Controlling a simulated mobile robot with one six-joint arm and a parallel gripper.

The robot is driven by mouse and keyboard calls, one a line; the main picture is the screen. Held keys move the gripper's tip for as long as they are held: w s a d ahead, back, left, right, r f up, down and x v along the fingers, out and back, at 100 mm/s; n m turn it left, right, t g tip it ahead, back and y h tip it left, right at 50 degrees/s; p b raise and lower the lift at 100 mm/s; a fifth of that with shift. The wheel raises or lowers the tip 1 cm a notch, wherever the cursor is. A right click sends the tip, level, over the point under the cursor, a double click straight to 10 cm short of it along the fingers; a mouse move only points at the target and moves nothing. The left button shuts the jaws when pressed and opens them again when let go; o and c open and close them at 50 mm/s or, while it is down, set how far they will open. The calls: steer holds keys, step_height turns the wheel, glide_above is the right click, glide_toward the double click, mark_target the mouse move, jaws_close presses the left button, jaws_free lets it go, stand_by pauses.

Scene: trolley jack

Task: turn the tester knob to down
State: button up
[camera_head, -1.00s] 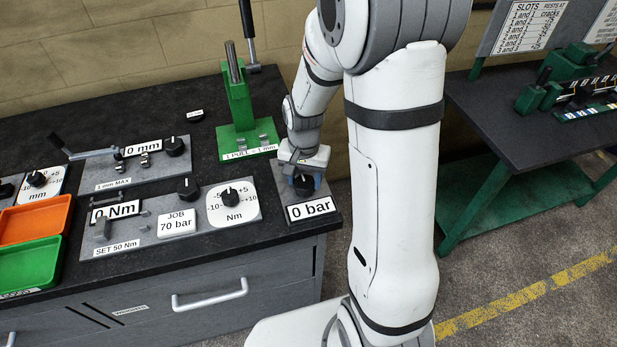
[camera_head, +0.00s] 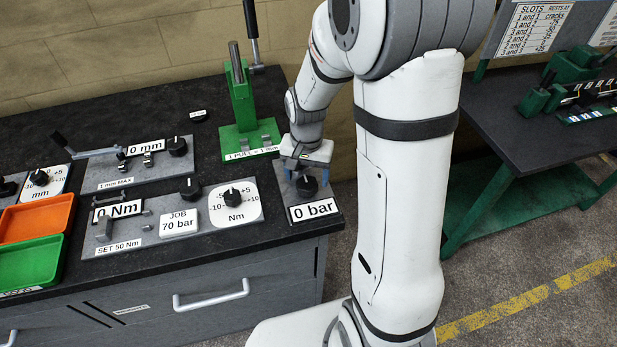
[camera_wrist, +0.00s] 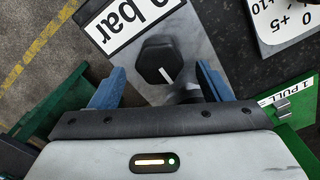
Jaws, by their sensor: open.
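The tester knob (camera_head: 307,186) is a black knob on a grey plate behind the "0 bar" label (camera_head: 313,209), at the bench's right end. In the wrist view the knob (camera_wrist: 157,60) shows a white pointer line aimed away from the label (camera_wrist: 128,22). My gripper (camera_head: 307,177) is open, its blue fingers on either side of the knob in the head view. In the wrist view its fingertips (camera_wrist: 160,72) straddle the knob with gaps on both sides. I see no contact. Fingertip height relative to the knob is hard to tell.
A green stand (camera_head: 244,105) with a metal post is behind and left. A dark, blurred part (camera_wrist: 188,92) is beside the right finger. The bench edge is close in front.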

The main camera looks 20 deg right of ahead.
mark_target(307, 183)
step_height(307, 183, up, 6)
steer(key=shift+f, duration=0.1)
stand_by(0.5)
steer(key=shift+s+r, duration=0.15)
steer(key=shift+r, duration=0.15)
steer(key=s+r+n+t, duration=0.3)
steer(key=s+r, duration=0.6)
steer(key=s, duration=0.6)
steer(key=n, duration=0.2)
steer(key=shift+d+n, duration=0.35)
steer(key=shift+n, duration=0.05)
steer(key=shift+r, duration=0.1)
